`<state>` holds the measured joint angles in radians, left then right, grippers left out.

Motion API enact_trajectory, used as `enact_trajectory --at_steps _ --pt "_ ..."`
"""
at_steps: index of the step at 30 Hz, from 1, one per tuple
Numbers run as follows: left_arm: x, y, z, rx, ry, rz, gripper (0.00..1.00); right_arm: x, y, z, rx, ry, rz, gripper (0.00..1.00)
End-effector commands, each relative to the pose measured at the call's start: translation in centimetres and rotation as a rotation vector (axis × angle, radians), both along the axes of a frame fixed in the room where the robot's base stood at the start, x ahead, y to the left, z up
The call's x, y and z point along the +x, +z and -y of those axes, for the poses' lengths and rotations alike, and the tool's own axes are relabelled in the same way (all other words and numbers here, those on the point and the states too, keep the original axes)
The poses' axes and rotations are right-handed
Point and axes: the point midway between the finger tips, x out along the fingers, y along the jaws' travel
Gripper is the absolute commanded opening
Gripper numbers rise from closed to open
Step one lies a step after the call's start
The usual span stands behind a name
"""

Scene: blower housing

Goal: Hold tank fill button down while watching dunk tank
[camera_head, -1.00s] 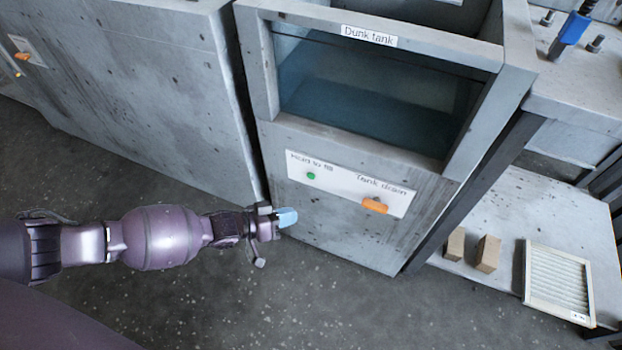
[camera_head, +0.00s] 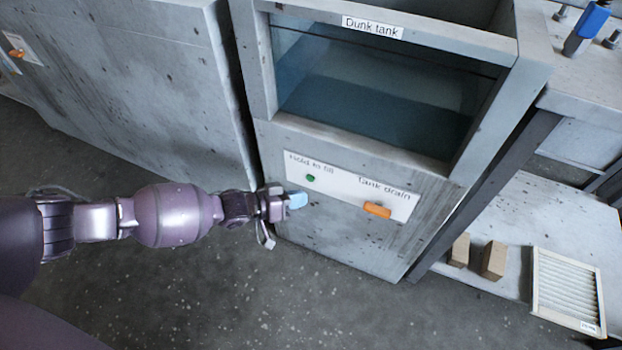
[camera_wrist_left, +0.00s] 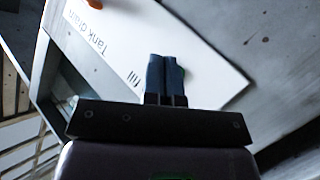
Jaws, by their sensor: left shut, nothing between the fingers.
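The dunk tank (camera_head: 340,235) is a grey cabinet with a window showing blue-tinted water. Its white panel (camera_head: 345,195) bears a small green button (camera_head: 310,178) under "Hold to fill" and an orange drain handle (camera_head: 377,210) under "Tank drain". My left gripper (camera_head: 298,200) is shut and empty, its blue fingertips just below and left of the green button in the head view. My right gripper is not in view.
Another grey cabinet (camera_head: 130,90) stands at the left with a narrow gap between. At the right, a low shelf (camera_head: 540,205) holds two brown blocks (camera_head: 493,260) and a white-framed filter (camera_head: 568,292). The speckled floor in front is clear.

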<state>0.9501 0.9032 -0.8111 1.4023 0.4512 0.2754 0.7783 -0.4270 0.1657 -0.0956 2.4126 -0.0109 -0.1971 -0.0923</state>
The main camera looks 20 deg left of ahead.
Motion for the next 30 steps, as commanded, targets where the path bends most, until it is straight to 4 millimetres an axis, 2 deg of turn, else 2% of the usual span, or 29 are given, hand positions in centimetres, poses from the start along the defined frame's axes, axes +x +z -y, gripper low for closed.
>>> enact_trajectory --at_steps 1,9,30 --pt "0.4 -0.4 0.0 0.002 -0.001 -0.004 0.00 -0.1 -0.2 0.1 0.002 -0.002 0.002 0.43" --pt "1.9 -0.1 0.0 0.001 0.000 -0.001 0.00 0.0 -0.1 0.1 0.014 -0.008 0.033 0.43" --pt "2.1 0.0 0.0 0.000 0.000 0.000 0.00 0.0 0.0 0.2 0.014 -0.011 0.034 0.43"
